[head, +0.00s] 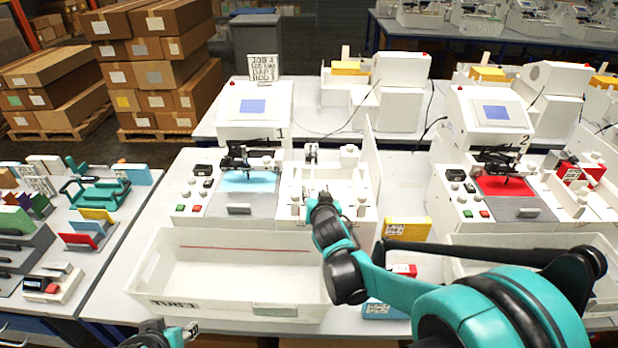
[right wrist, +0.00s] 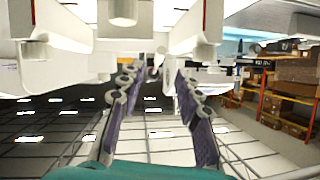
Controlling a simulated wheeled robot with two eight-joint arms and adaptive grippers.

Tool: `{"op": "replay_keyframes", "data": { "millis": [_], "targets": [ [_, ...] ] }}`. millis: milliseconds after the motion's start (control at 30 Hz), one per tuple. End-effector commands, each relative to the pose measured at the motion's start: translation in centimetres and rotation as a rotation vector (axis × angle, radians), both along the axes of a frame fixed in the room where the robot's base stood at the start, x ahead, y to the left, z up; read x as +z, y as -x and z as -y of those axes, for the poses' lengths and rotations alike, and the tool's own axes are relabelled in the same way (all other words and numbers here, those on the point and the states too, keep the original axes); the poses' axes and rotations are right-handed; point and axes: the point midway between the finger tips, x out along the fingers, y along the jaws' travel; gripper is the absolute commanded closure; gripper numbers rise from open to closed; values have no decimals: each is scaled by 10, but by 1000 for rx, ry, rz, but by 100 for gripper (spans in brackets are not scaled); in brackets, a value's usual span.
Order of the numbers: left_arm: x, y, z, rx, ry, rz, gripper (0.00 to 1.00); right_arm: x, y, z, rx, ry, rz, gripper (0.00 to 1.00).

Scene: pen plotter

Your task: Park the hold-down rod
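Plotter 1 (head: 253,105) is white with a blue screen, a blue sheet (head: 248,181) on its bed and a dark carriage (head: 250,158) above the sheet. I cannot pick out the hold-down rod for certain. My right gripper (head: 322,200) is at the front of the white fixture (head: 352,188) right of the bed; my own arm hides part of this area. In the right wrist view, the purple-padded fingers (right wrist: 157,115) stand apart, close to white fixture parts (right wrist: 60,25). Nothing is clearly held between them. My left gripper (head: 178,333) shows only partly at the bottom edge.
A white bin (head: 165,270) stands in front of plotter 1, with a thin red line across its inside. A yellow box (head: 408,229) sits right of the fixture. Plotter 2 (head: 490,110) is further right. Colored racks and holders (head: 95,193) fill the left table.

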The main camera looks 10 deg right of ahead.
Motion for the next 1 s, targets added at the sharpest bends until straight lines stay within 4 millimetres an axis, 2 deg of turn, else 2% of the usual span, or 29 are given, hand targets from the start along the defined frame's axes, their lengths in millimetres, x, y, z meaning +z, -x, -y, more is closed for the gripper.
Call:
{"op": "replay_keyframes", "data": {
  "millis": [200, 400, 767, 900, 1000],
  "targets": [
    [-14, 0, 0, 0, 0, 0, 60, -17, -33, 5, -2, 0, -1, 66],
    [-20, 0, 0, 0, 0, 0, 60, -25, -57, 8, -1, -1, -1, 66],
    [-20, 0, 0, 0, 0, 0, 60, -27, -63, 9, 0, 1, -1, 66],
    [-20, 0, 0, 0, 0, 0, 60, -27, -63, 9, 0, 1, -1, 100],
    [-20, 0, 0, 0, 0, 0, 60, -27, -63, 9, -1, 0, -1, 100]
  ]
}}
